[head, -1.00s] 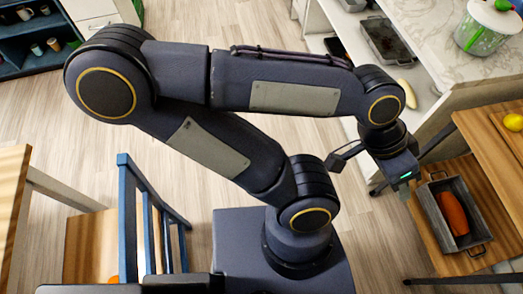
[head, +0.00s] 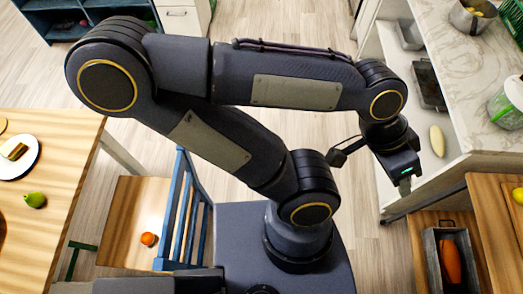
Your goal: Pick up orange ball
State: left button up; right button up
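The orange ball (head: 148,239) lies on the light wooden seat of a chair (head: 127,215) at the lower left of the head view. One arm of mine crosses the view, which I take as the right one. Its gripper (head: 405,186) hangs at the right side, near the white shelf unit, far from the ball. It is seen from above, so its finger opening is unclear. No ball or other object shows in it. My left gripper cannot be seen.
The chair's blue slatted back (head: 182,210) stands between the ball and my base. A wooden table (head: 55,190) with a plate (head: 33,160) and a green pear (head: 35,200) is at left. A white shelf unit (head: 455,160) is at right. Floor is clear ahead.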

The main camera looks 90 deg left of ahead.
aim_at(148, 238)
jog(key=u, duration=0.45)
jog(key=l+u, duration=0.15)
jog(key=u, duration=0.3)
jog(key=l+u, duration=0.1)
jog(key=u, duration=0.4)
jog(key=l+u, duration=0.1)
jog(key=u, duration=0.85)
jog(key=k+u, duration=0.1)
jog(key=u, duration=0.85)
jog(key=k+j+u, duration=0.1)
jog(key=u, duration=0.85)
jog(key=j+u, duration=0.15)
jog(key=u, duration=0.3)
jog(key=k, duration=0.05)
